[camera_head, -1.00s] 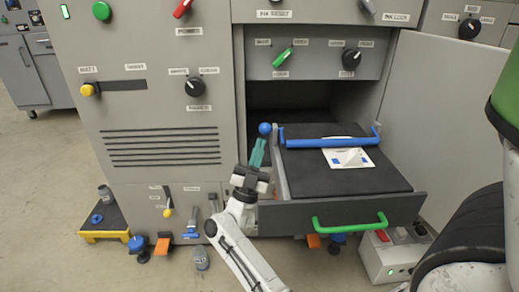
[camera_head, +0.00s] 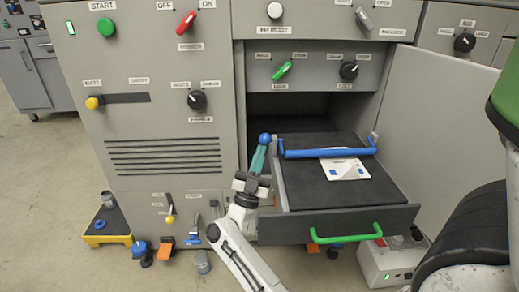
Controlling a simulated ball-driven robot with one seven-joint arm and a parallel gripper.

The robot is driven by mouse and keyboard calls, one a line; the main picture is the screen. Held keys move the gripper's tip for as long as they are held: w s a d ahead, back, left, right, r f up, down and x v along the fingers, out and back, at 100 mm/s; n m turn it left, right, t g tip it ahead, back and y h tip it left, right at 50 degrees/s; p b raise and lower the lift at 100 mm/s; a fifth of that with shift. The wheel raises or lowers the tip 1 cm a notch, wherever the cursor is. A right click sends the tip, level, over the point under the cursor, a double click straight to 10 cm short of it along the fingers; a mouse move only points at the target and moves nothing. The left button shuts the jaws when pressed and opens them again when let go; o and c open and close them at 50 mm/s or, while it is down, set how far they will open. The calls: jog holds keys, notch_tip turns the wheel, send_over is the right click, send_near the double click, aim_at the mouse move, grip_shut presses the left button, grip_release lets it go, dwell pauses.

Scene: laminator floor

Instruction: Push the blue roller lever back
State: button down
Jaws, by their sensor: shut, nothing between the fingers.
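A blue roller bar (camera_head: 330,153) lies across the black bed of the pulled-out drawer (camera_head: 300,229), between posts at its sides. A blue ball knob (camera_head: 265,138) stands at the bed's left edge, near the bar's left end; it looks like the lever's knob. My gripper (camera_head: 262,147), with teal fingers, is shut and points up at the knob. The fingertips look right at or just below it; I cannot tell if they touch. The lever's shaft is not clear behind the fingers. A white card (camera_head: 345,168) with blue marks lies partly under the bar.
The green drawer handle (camera_head: 345,234) sticks out in front. An open grey door (camera_head: 435,110) stands to the right. A dark opening (camera_head: 285,107) lies behind the drawer. Small levers and pedals are low on the left panel. A yellow-edged step (camera_head: 107,240) stands on the floor at left.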

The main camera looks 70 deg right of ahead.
jog(key=shift+d+r+n+t+y+p, duration=0.15)
jog(key=shift+r+n+t+y+p, duration=0.9)
jog(key=shift+p, duration=2.45)
jog(key=w+d+r+n+t+y+p, duration=0.2)
jog(key=d+r+n+y+p, duration=0.4)
jog(key=p, duration=3.2)
jog(key=shift+w+d+r+y, duration=0.15)
jog(key=shift+w+d+y, duration=0.55)
jog(key=shift+y, duration=1.65)
jog(key=shift+d, duration=0.2)
